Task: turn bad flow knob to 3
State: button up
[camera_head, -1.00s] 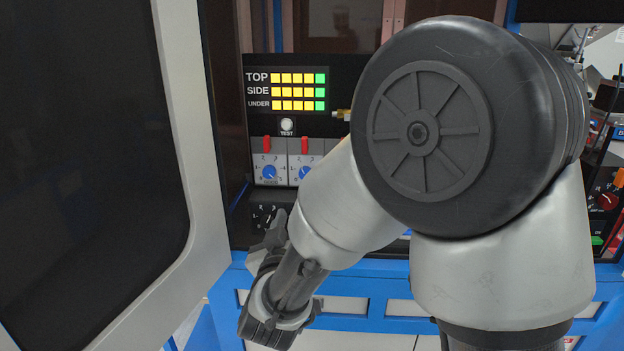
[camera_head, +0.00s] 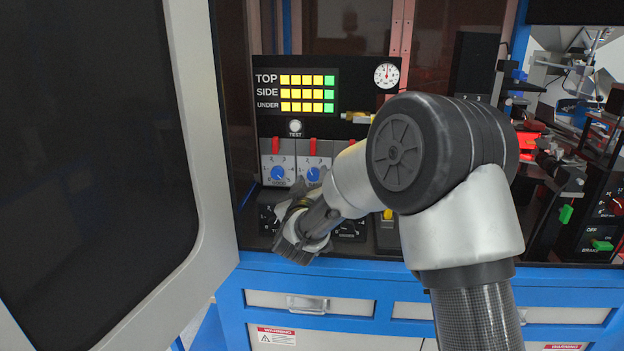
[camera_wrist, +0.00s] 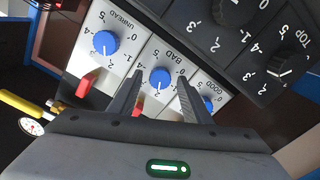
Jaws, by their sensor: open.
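The BAD flow knob (camera_wrist: 160,78) is a small round blue knob on a white panel with a numbered dial. In the wrist view it lies between the tips of my open gripper (camera_wrist: 160,84). Whether the fingers reach around it or are short of it, I cannot tell. Its pointer setting is too small to read. In the head view it is the second blue knob (camera_head: 313,174) from the left. My gripper (camera_head: 291,210) there is just below and left of it, partly hidden by my wrist.
Blue UNREAD (camera_wrist: 106,43) and GOOD (camera_wrist: 207,104) knobs flank the BAD one. Red levers (camera_head: 275,146) stand above the knobs. Black dials (camera_wrist: 279,65) are close below the white panel. An open cabinet door (camera_head: 200,150) stands at the left.

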jog(key=shift+w, duration=0.15)
jog(key=c, duration=1)
jog(key=shift+c, duration=0.2)
jog(key=shift+f+m+b, duration=0.1)
jog(key=shift+m+b, duration=0.2)
jog(key=shift+b, duration=0.25)
jog(key=shift+f+m+b, duration=0.1)
jog(key=shift+m+b, duration=0.5)
jog(key=shift+b, duration=0.2)
jog(key=m+b, duration=0.3)
jog(key=b, duration=0.1)
jog(key=m+b, duration=0.4)
jog(key=shift+d+m, duration=0.1)
jog(key=shift+m, duration=0.3)
jog(key=shift+m+b, duration=0.35)
jog(key=shift+m, duration=0.15)
